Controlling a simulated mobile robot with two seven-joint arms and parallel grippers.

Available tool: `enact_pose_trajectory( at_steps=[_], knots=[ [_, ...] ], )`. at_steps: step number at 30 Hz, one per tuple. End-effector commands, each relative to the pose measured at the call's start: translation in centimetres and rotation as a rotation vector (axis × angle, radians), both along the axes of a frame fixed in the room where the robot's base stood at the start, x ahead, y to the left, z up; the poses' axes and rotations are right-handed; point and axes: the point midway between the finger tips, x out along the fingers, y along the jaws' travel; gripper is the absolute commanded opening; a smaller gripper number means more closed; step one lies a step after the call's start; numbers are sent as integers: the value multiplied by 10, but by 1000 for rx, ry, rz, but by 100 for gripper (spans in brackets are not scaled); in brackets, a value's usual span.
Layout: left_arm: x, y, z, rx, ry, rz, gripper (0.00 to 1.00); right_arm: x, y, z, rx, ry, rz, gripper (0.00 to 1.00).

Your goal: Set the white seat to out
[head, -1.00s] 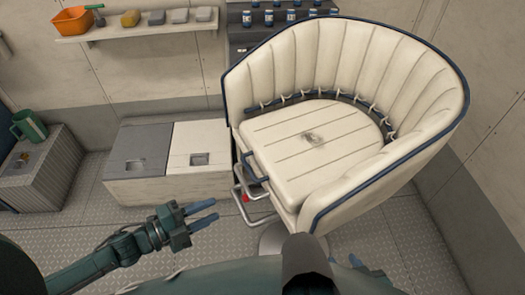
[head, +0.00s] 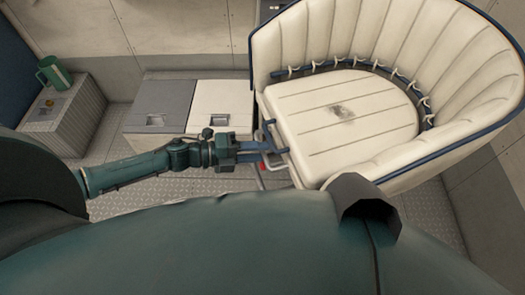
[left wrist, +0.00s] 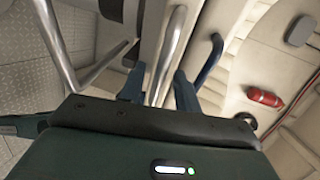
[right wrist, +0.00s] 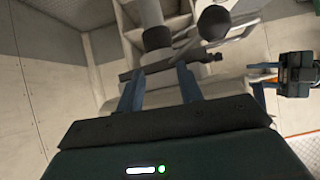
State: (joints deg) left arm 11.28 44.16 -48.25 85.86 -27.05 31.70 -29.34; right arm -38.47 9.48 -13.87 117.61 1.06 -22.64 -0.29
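The white seat (head: 345,115), a padded bucket chair with navy piping, stands at the right in the head view. At its front left edge are a blue handle (head: 268,136) and a bent metal bar (head: 277,155). My left gripper (head: 262,151) is at these front fittings. In the left wrist view a metal bar (left wrist: 166,55) runs between its spread fingers, and the blue handle (left wrist: 210,58) is just right of them. Contact cannot be told. My right gripper (right wrist: 160,85) is open and empty, low near a grey post (right wrist: 155,38) and a black knob (right wrist: 213,28).
A low locker with a grey lid (head: 160,103) and a white lid (head: 222,104) stands left of the seat. A box (head: 68,115) with a green mug (head: 52,72) is at the far left. A red part (left wrist: 264,97) shows under the seat. The floor between is clear.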

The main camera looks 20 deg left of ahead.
Motion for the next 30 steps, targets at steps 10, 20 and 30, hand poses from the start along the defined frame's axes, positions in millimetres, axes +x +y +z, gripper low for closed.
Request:
enact_pose_trajectory(
  at_steps=[10, 20, 30],
  knots=[
    [8, -14, -3, -1, 2, 1, 33, 7, 1, 6, 5, -25, 2, 36],
    [7, -14, -3, -1, 2, 1, 17, 6, 1, 5, 4, -21, 0, 36],
    [7, -14, -3, 0, 1, 1, 0, 4, 1, 2, 3, -14, -1, 36]
  ],
)
